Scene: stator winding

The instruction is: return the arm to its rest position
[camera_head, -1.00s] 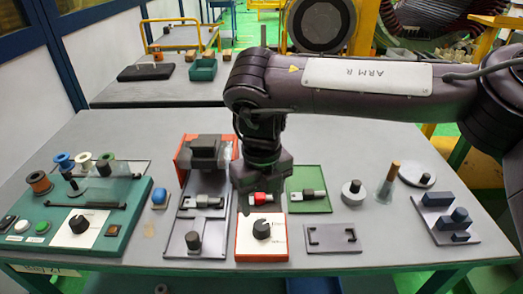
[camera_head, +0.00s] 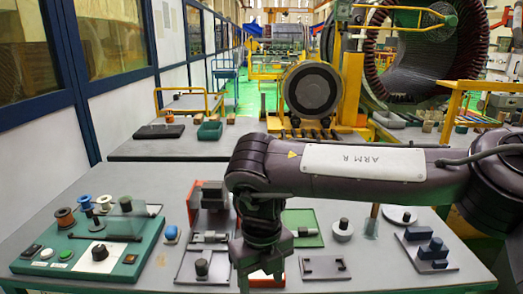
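My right arm (camera_head: 370,172), marked "ARM R", reaches in from the right across the grey table. Its gripper (camera_head: 258,272) points down over the front middle of the table, in front of an orange-edged plate (camera_head: 262,280) that it mostly hides. I cannot make out whether its fingers are open or shut, and I see nothing clearly held. My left arm and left gripper are not in view.
On the table (camera_head: 150,187) are a green winding panel (camera_head: 130,262) with spools at left, a grey fixture plate (camera_head: 218,268), a bracket plate (camera_head: 325,267), and a tray of blue blocks (camera_head: 418,240) at right. A second table (camera_head: 190,148) stands behind.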

